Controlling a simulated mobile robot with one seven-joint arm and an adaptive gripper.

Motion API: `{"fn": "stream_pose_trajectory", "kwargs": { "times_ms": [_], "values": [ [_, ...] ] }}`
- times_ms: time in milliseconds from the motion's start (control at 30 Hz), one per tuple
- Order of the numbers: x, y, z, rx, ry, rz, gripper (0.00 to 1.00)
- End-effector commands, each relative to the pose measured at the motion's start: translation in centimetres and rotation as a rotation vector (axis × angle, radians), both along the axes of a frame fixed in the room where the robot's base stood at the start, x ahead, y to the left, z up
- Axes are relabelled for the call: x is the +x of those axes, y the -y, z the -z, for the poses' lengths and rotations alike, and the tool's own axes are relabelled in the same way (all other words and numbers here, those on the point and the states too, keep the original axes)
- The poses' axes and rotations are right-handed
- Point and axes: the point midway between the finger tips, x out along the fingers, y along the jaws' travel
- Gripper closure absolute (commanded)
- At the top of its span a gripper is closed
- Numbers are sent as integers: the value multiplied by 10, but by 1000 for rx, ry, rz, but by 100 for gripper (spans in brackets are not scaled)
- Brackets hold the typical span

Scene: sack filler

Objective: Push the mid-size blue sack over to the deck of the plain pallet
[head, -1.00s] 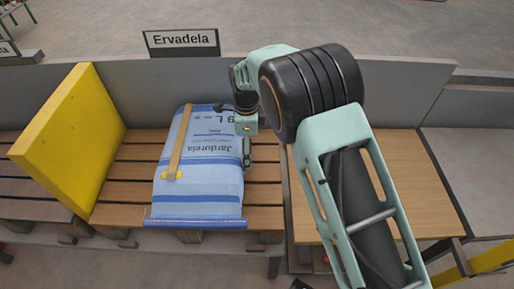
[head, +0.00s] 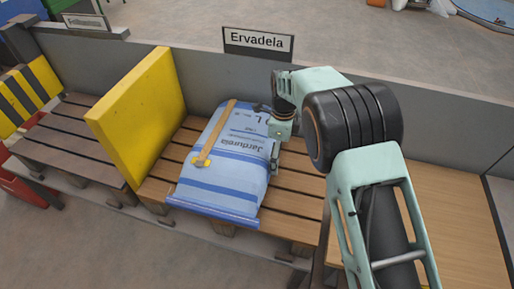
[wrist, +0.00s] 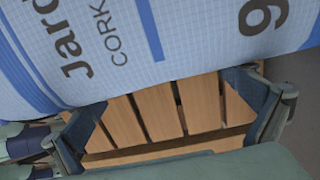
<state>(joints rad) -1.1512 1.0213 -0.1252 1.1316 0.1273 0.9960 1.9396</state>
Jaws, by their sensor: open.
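The blue sack (head: 232,160), marked Jardurela, lies flat on a light-wood slatted deck (head: 300,205) under the Ervadela sign. A tan strip runs along its top. My gripper (head: 277,150) is low at the sack's right side in the head view, its fingertips mostly hidden there. In the wrist view my gripper (wrist: 168,108) is open, fingers spread, with nothing between them but a view of slats. The printed sack side (wrist: 150,45) is just ahead of both fingertips; I cannot tell whether they touch it. Which pallet is the plain one is not clear.
A yellow upright board (head: 140,118) stands left of the sack, between its deck and a darker slatted pallet (head: 75,145). A grey wall (head: 225,85) runs behind. A smooth wooden tabletop (head: 455,215) is at right. Some bare slats show right of the sack.

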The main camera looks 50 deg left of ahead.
Motion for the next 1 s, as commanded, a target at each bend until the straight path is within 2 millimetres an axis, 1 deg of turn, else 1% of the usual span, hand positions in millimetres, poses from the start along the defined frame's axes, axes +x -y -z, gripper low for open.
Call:
{"fn": "stream_pose_trajectory", "kwargs": {
  "times_ms": [33,600,733,1000],
  "values": [
    [-5,-7,0,3,-1,-2,0],
    [-43,-56,0,4,-2,-2,0],
    [-47,-62,0,3,-1,-1,0],
    [-48,-63,0,2,-2,0,0]
  ]
}}
